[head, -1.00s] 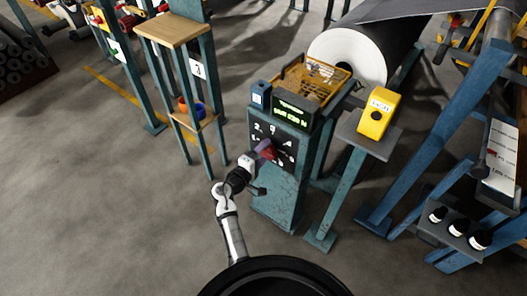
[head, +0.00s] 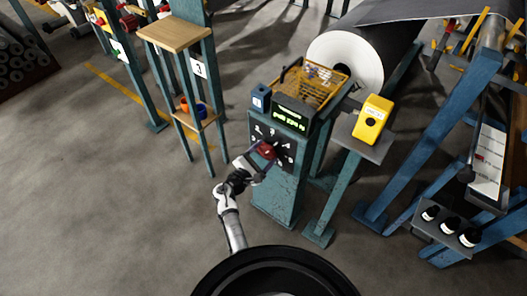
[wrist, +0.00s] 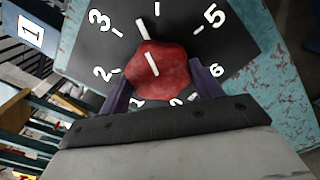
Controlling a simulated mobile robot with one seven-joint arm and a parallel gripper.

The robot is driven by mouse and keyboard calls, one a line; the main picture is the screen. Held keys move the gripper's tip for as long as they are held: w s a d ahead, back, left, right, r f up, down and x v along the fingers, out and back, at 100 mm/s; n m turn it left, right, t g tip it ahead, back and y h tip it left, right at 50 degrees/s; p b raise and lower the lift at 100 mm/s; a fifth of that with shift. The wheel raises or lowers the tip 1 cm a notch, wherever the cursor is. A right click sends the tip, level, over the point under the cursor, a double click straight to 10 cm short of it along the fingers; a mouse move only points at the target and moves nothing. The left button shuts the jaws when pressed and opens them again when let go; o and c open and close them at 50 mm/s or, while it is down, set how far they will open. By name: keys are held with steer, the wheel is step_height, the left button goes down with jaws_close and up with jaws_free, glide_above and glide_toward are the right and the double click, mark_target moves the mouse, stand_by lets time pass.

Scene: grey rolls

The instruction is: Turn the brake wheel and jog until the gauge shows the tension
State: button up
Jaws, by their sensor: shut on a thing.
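The red brake wheel (head: 267,151) sits on a black numbered dial plate (head: 285,141) on the front of a teal pedestal. In the wrist view the red wheel (wrist: 158,71) has a white pointer mark aimed up and slightly left, between the 3 and the 5. My gripper (head: 262,158) is shut on it, with a finger at each side in the wrist view (wrist: 162,88). The gauge display (head: 291,117) on top of the pedestal glows green, but its text is too small to read. The yellow jog box (head: 373,119) with a dark round button stands on a post to the right.
A yellow wire basket (head: 313,83) with small items sits behind the display. A small blue box (head: 261,99) stands left of it. A wooden-topped stand (head: 172,33) is at the left. The floor at front left is clear.

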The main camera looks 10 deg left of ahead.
steer(key=shift+n+p, duration=0.75)
steer(key=shift+n, duration=0.65)
steer(key=o, duration=1)
steer(key=shift+s, duration=0.1)
steer(key=b+v, duration=0.2)
steer(key=v, duration=1.1)
steer(key=shift+s+a+f, duration=0.1)
steer(key=shift+s+a, duration=0.15)
steer(key=shift+a, duration=0.05)
